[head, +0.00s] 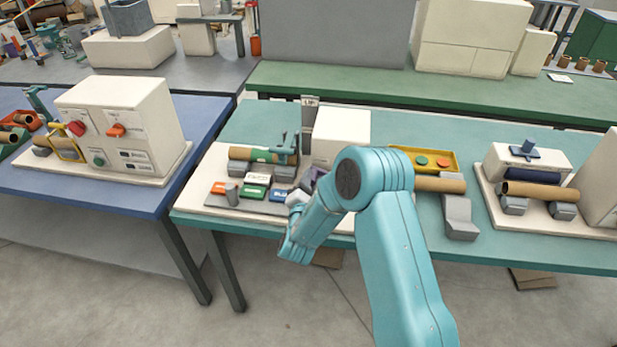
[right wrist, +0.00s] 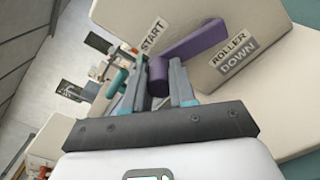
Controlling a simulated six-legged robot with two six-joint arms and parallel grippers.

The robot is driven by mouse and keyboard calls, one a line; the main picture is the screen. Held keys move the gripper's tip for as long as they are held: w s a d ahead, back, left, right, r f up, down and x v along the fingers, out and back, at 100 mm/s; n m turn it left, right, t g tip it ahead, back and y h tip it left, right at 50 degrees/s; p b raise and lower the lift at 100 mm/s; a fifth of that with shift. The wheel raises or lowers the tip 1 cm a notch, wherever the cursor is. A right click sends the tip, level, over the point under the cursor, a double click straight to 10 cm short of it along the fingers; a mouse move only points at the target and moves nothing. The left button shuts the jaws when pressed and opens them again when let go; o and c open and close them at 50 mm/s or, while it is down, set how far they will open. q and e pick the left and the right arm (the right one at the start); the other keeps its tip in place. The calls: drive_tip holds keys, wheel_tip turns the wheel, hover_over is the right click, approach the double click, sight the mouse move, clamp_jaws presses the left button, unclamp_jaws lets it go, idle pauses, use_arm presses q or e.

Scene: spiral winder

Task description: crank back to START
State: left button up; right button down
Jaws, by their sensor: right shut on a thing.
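The purple crank (right wrist: 195,43) is on the cream winder housing (head: 342,130). Its arm runs from the upper right down to a round handle at the lower left in the right wrist view. My right gripper (right wrist: 158,82) is shut on that handle. A START label (right wrist: 153,35) is on the panel just above the handle, and a ROLLER DOWN label (right wrist: 232,52) is right of the crank arm. In the head view, my right gripper (head: 303,198) is at the housing's front, and only a bit of the purple crank (head: 317,175) shows past my arm. My left gripper is not in view.
Left of the housing, a brown tube (head: 252,154) lies by a teal clamp, with orange, green and blue labelled blocks (head: 254,192) in front. A yellow tray with buttons (head: 438,160) and another brown tube (head: 440,185) stand to the right.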

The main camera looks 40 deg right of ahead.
drive_tip(key=shift+d, duration=0.1)
idle(0.4)
drive_tip(key=c, duration=1.2)
unclamp_jaws()
drive_tip(key=shift+s, duration=0.1)
drive_tip(key=shift+o, duration=1.4)
drive_tip(key=shift+s+r, duration=0.1)
drive_tip(key=shift+a, duration=0.3)
drive_tip(key=b+v, duration=0.2)
drive_tip(key=v, duration=1.3)
drive_tip(key=shift+s+a+b, duration=0.25)
drive_tip(key=shift+s+b, duration=0.1)
drive_tip(key=shift+b, duration=0.05)
